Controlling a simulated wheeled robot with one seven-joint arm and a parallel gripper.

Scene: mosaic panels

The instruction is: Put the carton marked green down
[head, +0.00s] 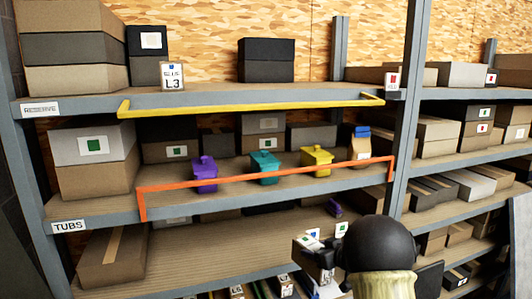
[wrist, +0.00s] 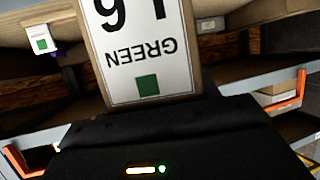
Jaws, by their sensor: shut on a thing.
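The carton marked green (wrist: 150,45) fills the top middle of the wrist view. Its white face shows the word GREEN upside down above a green square, with part of a number at the top edge. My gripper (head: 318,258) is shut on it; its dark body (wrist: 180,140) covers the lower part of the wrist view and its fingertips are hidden. In the head view my gripper is in front of the lower shelf, right of centre. The carton is small there and partly hidden by my arm.
The middle shelf, labelled TUBS (head: 70,226), bears a purple tub (head: 204,175), a teal tub (head: 264,167), a yellow tub (head: 317,160) and a blue-topped carton (head: 360,143). An orange outline (head: 270,180) runs along its front. The lower shelf (head: 210,245) has bare room.

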